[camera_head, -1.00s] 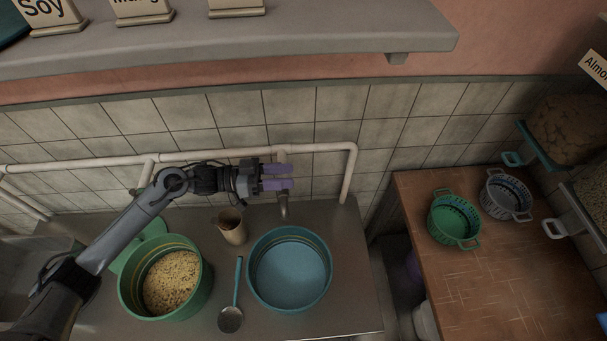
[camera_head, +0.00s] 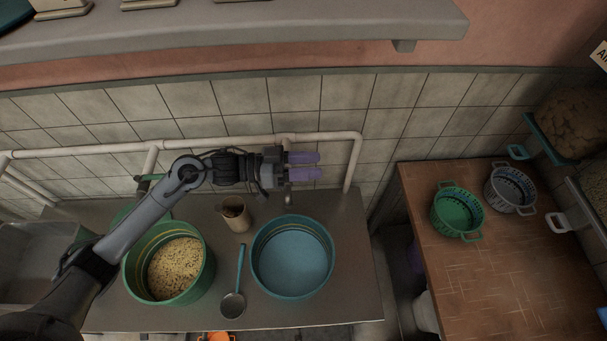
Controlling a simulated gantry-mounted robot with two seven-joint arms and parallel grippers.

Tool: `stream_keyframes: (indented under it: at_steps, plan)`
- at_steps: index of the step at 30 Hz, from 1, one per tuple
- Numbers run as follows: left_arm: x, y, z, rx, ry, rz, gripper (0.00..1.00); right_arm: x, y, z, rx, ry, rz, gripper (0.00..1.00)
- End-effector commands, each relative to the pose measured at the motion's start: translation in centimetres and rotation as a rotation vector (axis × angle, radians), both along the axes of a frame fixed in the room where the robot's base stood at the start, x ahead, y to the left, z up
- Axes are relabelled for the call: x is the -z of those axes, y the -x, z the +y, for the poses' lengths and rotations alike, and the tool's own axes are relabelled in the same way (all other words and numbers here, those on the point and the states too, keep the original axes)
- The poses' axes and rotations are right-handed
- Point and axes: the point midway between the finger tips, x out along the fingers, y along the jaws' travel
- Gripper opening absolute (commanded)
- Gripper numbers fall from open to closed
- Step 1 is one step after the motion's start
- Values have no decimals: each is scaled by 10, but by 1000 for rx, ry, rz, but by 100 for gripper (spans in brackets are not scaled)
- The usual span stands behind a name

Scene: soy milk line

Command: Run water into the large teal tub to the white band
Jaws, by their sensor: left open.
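The large teal tub (camera_head: 259,277) stands on the metal counter, with a thin yellowish line inside below its rim. Its inside looks evenly blue; I cannot tell whether it holds water. A grey tap spout (camera_head: 289,203) comes down from the white wall pipe behind the tub. No stream of water shows. My left gripper (camera_head: 304,166), with purple fingertips, is open and empty in front of the pipe and above the tap, hiding its upper part. My right gripper is out of view.
A green pot (camera_head: 205,276) of yellowish beans, a ladle (camera_head: 233,304) and a beige jug (camera_head: 236,215) stand left of the tub. Two colanders, green (camera_head: 441,223) and grey (camera_head: 512,207), sit on the wooden table (camera_head: 500,285). A shelf (camera_head: 250,42) overhangs the back.

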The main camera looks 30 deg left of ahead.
Motion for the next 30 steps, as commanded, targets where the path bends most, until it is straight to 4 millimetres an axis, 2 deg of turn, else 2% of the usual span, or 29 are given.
stream_keyframes:
  at_steps: [12,17,21,26,30]
  plan:
    - [0,0,0,0,-1,0,43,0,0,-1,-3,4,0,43]
    - [-2,-3,1,-16,-6,9,20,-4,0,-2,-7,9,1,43]
    - [-11,-20,7,-98,-36,58,0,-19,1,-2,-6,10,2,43]
    - [-23,-53,27,-300,-103,196,0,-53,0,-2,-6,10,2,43]
    - [-28,-77,58,-533,-175,383,0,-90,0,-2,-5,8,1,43]
